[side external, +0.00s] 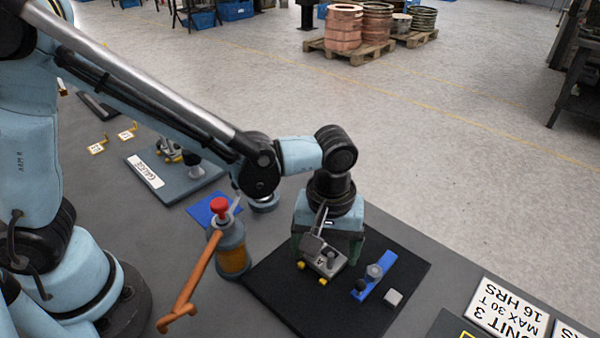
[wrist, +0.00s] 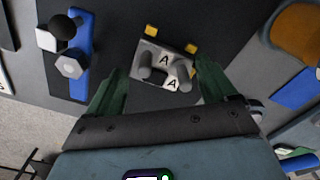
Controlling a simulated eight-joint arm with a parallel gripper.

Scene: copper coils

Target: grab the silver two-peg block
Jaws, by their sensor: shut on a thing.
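The silver two-peg block (side external: 322,257) is on the black mat (side external: 290,300), with yellow feet and an "A" label. In the wrist view the block (wrist: 163,66) shows two grey pegs, "A" labels and yellow pieces at its far side. My gripper (side external: 329,252) points down over it. In the wrist view the green fingers of my gripper (wrist: 158,82) stand on the block's left and right, shut on it. Finger contact is hard to see. Whether the block touches the mat is unclear.
Right of the block lie a blue strip (side external: 382,269) with a black ball and grey hex knob, and a white cube (side external: 393,297). Left stands an amber bottle (side external: 233,258) with a red knob and orange lever (side external: 190,285). Signs (side external: 508,309) lie at the right.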

